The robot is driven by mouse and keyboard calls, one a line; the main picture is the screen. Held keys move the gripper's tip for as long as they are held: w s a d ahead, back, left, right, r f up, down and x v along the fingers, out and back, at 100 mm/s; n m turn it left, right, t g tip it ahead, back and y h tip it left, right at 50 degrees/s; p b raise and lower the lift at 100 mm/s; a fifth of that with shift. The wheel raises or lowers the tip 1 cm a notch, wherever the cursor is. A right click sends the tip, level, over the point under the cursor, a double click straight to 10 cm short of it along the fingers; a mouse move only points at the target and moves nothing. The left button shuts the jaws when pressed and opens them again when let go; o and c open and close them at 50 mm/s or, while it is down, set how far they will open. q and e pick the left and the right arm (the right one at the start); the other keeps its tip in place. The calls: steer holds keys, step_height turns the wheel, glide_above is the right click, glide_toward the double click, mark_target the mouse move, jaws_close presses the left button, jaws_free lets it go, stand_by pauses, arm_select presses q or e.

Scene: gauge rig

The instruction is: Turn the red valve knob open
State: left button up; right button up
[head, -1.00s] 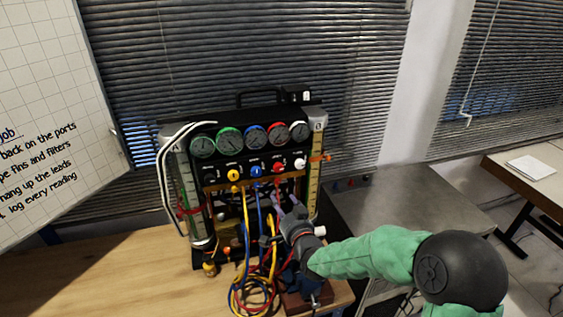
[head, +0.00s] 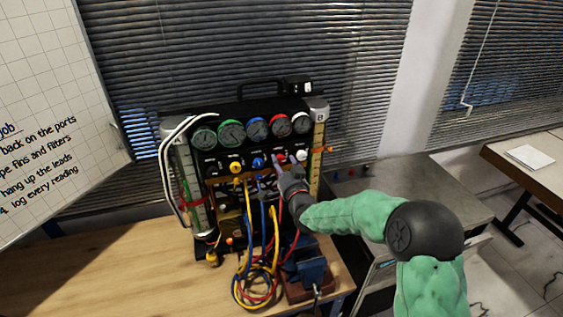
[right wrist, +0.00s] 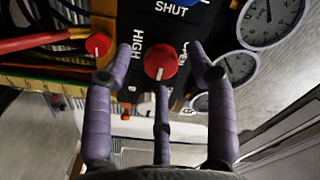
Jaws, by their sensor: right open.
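The red valve knob (right wrist: 161,62) is in the middle of the right wrist view, with a white mark on its face and lettering such as "HIGH" and "SHUT" around it. In the head view the red knob (head: 282,157) is on the panel's knob row, partly hidden by my fingers. My right gripper (right wrist: 160,58) is open, its purple fingers spread around the knob, with one finger just below it. I see no clear contact. In the head view my right gripper (head: 281,164) is in front of the panel. My left gripper is not in view.
Yellow (head: 236,167), blue (head: 258,163) and white (head: 301,155) knobs share the row, beneath several gauges (head: 231,132). Coloured hoses (head: 250,285) hang below onto the wooden table (head: 130,270). A blue vise (head: 308,268) stands at the table's right end. A metal bench (head: 420,180) is right.

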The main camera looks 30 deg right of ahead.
steer(key=shift+x, duration=0.8)
jaws_close()
